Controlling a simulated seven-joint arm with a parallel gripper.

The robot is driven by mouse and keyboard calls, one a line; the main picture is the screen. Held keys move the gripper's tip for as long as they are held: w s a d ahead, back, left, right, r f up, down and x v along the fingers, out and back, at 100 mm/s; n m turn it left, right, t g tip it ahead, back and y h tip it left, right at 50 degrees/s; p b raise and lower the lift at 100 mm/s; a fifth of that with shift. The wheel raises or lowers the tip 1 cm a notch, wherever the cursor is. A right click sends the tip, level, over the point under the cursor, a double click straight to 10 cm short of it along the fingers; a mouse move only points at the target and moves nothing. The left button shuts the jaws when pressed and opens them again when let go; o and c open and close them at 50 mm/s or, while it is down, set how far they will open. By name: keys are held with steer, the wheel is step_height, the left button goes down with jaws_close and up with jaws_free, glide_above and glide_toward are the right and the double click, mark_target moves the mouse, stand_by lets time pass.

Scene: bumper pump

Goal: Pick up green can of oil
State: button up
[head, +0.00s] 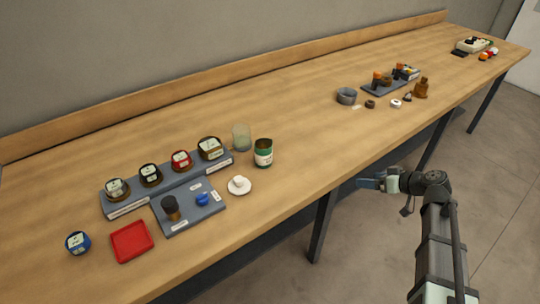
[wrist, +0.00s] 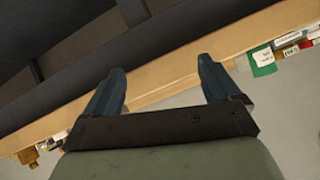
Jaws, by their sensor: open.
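A green can with a pale label (head: 263,153) stands upright on the wooden table, near the middle of the head view. My gripper (head: 368,182) is off the table's front edge, to the right of the can and apart from it. In the wrist view my gripper (wrist: 160,84) has its two blue fingers spread wide with nothing between them. A green object with a white label (wrist: 262,60) shows at the right of the wrist view; it looks like the same can.
A clear glass (head: 241,137) stands just left of the can. The long table's (head: 310,135) middle is mostly clear.

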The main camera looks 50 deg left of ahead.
steer(key=s+a+r+n+g+y, duration=0.1)
steer(key=s+a+r+n, duration=0.2)
steer(key=a+r, duration=0.4)
steer(key=n+g+h, duration=0.2)
steer(key=n+g, duration=0.2)
steer(key=n, duration=0.2)
glide_toward(271, 154)
steer(key=x, duration=0.5)
steer(key=shift+a+f, duration=0.2)
steer(key=shift+f, duration=0.05)
steer(key=shift+x, duration=3.1)
steer(key=shift+c, duration=0.2)
steer(key=c, duration=1.2)
